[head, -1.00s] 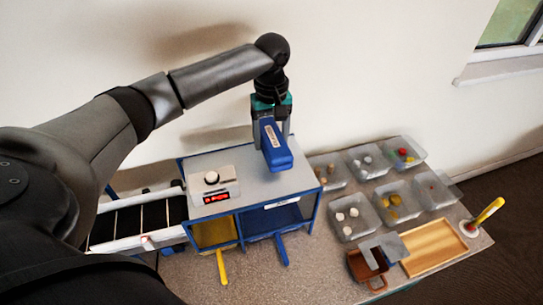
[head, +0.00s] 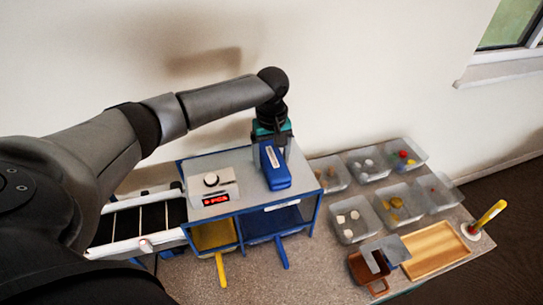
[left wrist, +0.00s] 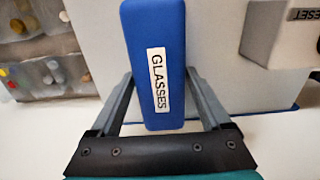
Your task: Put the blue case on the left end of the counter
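The blue case (head: 277,176) is over the right part of the grey counter top (head: 237,163) on a blue-framed unit. It is low, at or just above the surface; I cannot tell if it touches. In the left wrist view the case (left wrist: 152,30) shows a white label reading GLASSES. My left gripper (head: 272,150) points down, one finger on each side of the case. In the left wrist view the fingertips (left wrist: 159,75) meet its sides, so the gripper looks shut on it. My right gripper is not in view.
A white device (head: 212,186) with a red display stands on the left part of the top. A conveyor (head: 140,222) lies left of the unit. Clear bins (head: 350,218), a wooden tray (head: 434,247) and a brown container (head: 366,270) are to the right. The top's middle is clear.

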